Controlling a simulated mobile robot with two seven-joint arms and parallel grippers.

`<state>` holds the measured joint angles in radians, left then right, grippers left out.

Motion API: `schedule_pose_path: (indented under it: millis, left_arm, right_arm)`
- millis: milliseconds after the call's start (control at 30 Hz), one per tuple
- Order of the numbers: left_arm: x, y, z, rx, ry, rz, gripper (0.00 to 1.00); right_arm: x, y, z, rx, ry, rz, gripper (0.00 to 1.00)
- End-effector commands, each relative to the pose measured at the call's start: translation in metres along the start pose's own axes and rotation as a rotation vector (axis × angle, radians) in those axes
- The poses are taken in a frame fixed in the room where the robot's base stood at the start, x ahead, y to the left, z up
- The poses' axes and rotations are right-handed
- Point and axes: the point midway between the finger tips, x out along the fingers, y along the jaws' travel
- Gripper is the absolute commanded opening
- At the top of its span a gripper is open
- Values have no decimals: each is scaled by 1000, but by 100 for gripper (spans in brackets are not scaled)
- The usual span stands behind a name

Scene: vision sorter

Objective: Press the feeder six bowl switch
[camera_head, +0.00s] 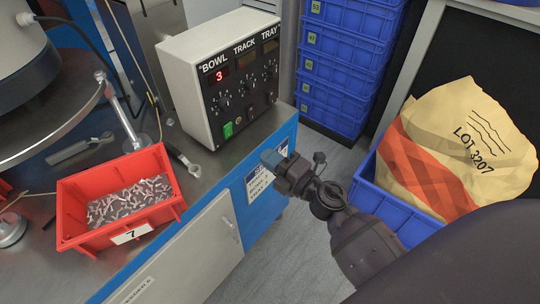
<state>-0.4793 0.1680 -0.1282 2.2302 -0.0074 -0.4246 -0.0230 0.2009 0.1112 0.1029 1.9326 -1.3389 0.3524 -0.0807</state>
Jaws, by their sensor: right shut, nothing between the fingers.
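A cream control box (205,92) with a black front panel stands on the grey worktop. Its panel reads BOWL, TRACK and TRAY, with a red "3" lit in the BOWL display. A green switch (228,130) sits low in the BOWL column; the lower parts of the TRACK and TRAY columns look dark. No feeder number six is readable. My right gripper (270,158) is shut and empty, its tip apart from the panel, to the right of and below the green switch in the picture. My left gripper is not in view.
A red bin (75,205) labelled 7 holds small metal parts. Wrenches (180,157) lie on the worktop. Stacked blue crates (335,75) stand behind. A blue crate (400,217) with a LOT 3207 sack (455,135) is at the right. Grey floor (265,265) shows between.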

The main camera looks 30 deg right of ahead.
Motion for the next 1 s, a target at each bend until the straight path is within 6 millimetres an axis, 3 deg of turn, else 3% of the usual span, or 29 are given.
schedule_pose_path:
  millis: [500, 700, 1000]
  left_arm:
    - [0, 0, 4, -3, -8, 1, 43]
    - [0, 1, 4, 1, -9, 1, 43]
    - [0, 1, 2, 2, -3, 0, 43]
  right_arm:
    - [88, 0, 0, 0, 0, 0, 0]
    - [105, -1, 0, 0, -1, -2, 0]
    - [110, 0, 1, 0, -2, -1, 0]
